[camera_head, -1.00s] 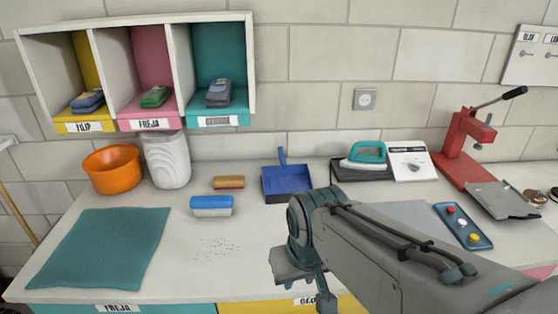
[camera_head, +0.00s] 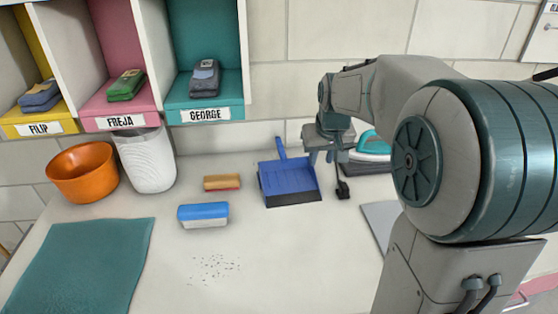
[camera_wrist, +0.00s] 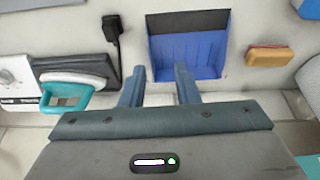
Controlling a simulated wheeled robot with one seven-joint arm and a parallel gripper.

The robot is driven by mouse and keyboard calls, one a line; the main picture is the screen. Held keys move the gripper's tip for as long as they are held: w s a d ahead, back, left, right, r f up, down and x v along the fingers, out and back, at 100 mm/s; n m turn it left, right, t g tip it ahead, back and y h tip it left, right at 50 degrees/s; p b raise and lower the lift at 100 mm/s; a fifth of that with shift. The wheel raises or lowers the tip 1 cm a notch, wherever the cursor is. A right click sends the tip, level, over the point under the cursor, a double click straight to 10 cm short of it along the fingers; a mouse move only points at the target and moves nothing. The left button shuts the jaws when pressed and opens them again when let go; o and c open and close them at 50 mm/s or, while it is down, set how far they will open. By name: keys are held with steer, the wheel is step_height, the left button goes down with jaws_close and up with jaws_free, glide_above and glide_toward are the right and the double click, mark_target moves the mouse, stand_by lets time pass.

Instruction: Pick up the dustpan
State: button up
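The blue dustpan (camera_head: 288,181) lies on the white worktop, its dark lip toward the front and its handle (camera_head: 281,147) pointing to the wall. My gripper (camera_head: 326,158) is just right of the dustpan, above the worktop. In the wrist view the gripper (camera_wrist: 159,82) is open, with nothing between its two fingers. The dustpan pan (camera_wrist: 187,52) shows there ahead of the right finger, which overlaps its near edge. The dustpan's handle cannot be made out in the wrist view.
A teal iron (camera_head: 370,146) stands right of my gripper, with a black plug (camera_head: 343,190) on the worktop. A wooden-backed brush (camera_head: 222,182), blue-and-white sponge (camera_head: 203,214) and dark crumbs (camera_head: 215,268) lie left of the dustpan. A cubby shelf (camera_head: 208,113) overhangs the back left.

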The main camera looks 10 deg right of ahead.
steer(key=w+d+f, duration=0.2)
steer(key=w+d, duration=0.1)
steer(key=w, duration=0.6)
glide_above(312, 176)
steer(key=s, duration=0.1)
steer(key=f, duration=0.5)
steer(key=d+f, duration=0.1)
steer(key=f, duration=0.2)
steer(key=shift+s, duration=0.1)
steer(key=x, duration=0.1)
steer(key=p+x, duration=0.1)
steer(key=x, duration=0.2)
steer(key=shift+s+a+f, duration=0.15)
steer(key=shift+a+f, duration=0.25)
steer(key=shift+w+f+t, duration=0.2)
steer(key=shift+f+t, duration=0.1)
steer(key=shift+f, duration=0.1)
jaws_close()
